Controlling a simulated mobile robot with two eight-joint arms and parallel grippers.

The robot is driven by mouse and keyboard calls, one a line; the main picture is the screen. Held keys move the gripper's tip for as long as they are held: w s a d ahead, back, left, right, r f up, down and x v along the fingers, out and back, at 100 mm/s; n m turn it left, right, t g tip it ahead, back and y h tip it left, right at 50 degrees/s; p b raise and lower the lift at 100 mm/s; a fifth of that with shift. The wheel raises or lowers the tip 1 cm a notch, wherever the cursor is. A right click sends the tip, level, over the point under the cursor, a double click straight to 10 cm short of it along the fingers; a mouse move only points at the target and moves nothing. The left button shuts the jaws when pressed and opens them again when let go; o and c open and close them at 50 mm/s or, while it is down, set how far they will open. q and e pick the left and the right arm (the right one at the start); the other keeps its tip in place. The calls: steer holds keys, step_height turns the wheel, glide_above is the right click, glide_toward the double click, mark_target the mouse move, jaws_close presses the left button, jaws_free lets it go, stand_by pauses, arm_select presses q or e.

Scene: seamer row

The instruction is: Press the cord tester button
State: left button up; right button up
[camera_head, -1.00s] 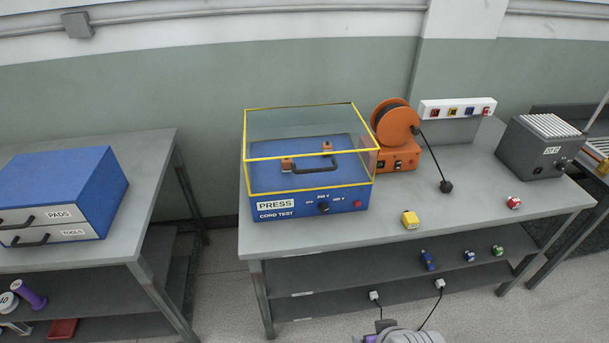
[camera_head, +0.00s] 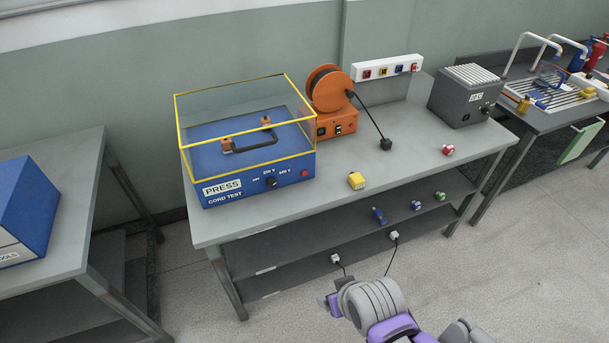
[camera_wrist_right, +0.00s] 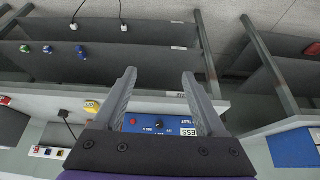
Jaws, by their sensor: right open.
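The blue cord tester (camera_head: 245,170) sits on the grey bench, under a clear guard with yellow edges (camera_head: 247,147). Its front is marked PRESS and CORD TEST. A black knob (camera_head: 270,183) is at the middle of the front, with a small red button (camera_head: 304,173) to its right. A black handle (camera_head: 255,143) shows inside the guard. In the right wrist view the blue front (camera_wrist_right: 172,124) and the red button (camera_wrist_right: 132,121) show upside down beyond my right gripper (camera_wrist_right: 159,78). That gripper is open and empty, apart from the tester. My left gripper is not in view.
An orange cord reel (camera_head: 334,120) stands right of the tester, with a grey box (camera_head: 465,98) farther right. A yellow plug (camera_head: 356,180) and a red plug (camera_head: 448,149) lie on the bench. A white socket strip (camera_head: 388,68) is behind. Shelves below hold several plugs.

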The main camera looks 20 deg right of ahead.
jaws_close()
stand_by(1.5)
